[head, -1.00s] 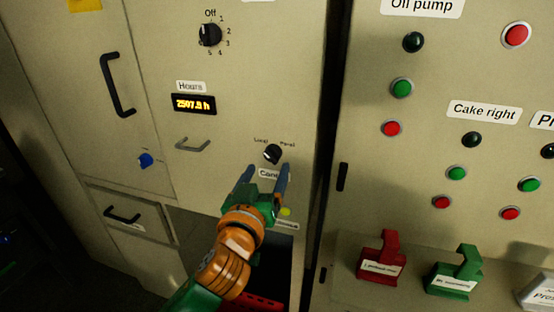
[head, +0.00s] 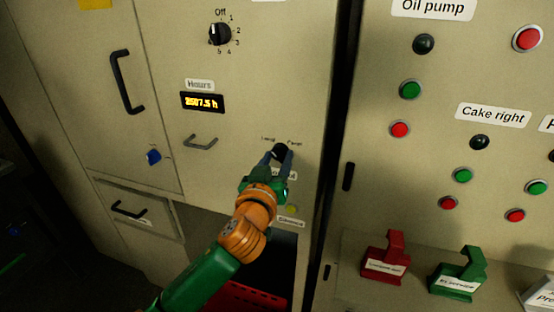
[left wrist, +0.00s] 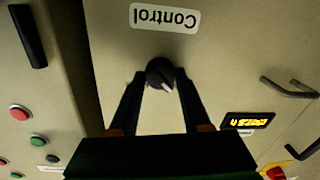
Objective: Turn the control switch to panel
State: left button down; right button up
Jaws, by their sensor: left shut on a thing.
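The control switch is a black round knob (head: 279,150) on the beige cabinet front, under the small "Local" and "Panel" marks. In the left wrist view the knob (left wrist: 160,73) sits near the middle, next to the upside-down "Control" label (left wrist: 165,17). My left gripper (head: 279,156) is at the knob, with one finger on each side of it. In the left wrist view its fingertips (left wrist: 160,77) are shut on the knob. The fingers partly cover the knob in the head view, and its pointer direction cannot be told. My right gripper is not in view.
Above left are the hours display (head: 202,102), a small handle (head: 200,142) and a rotary selector (head: 220,34). A blue knob (head: 153,157) is further left. The right panel (head: 370,190) has buttons, with red (head: 385,257) and green (head: 459,272) blocks below.

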pick_arm(q)
jog(key=shift+m, duration=0.3)
jog(key=m+p, duration=0.1)
jog(key=m, duration=0.2)
jog(key=shift+m, duration=0.4)
jog(key=m+p, duration=0.1)
jog(key=m, duration=0.3)
jog(key=shift+a+m+t, duration=0.1)
jog(key=shift+m+t, duration=0.2)
jog(key=shift+m, duration=0.1)
jog(key=m+p, duration=0.2)
jog(key=m, duration=0.2)
jog(key=shift+m+h, duration=0.4)
jog(key=shift+m+h+p, duration=0.3)
jog(key=shift+m+p, duration=0.5)
jog(key=shift+m, duration=1.5)
jog(key=shift+w+a, duration=0.1)
jog(key=shift+c, duration=1.8)
grip_release()
jog(key=shift+f, duration=0.1)
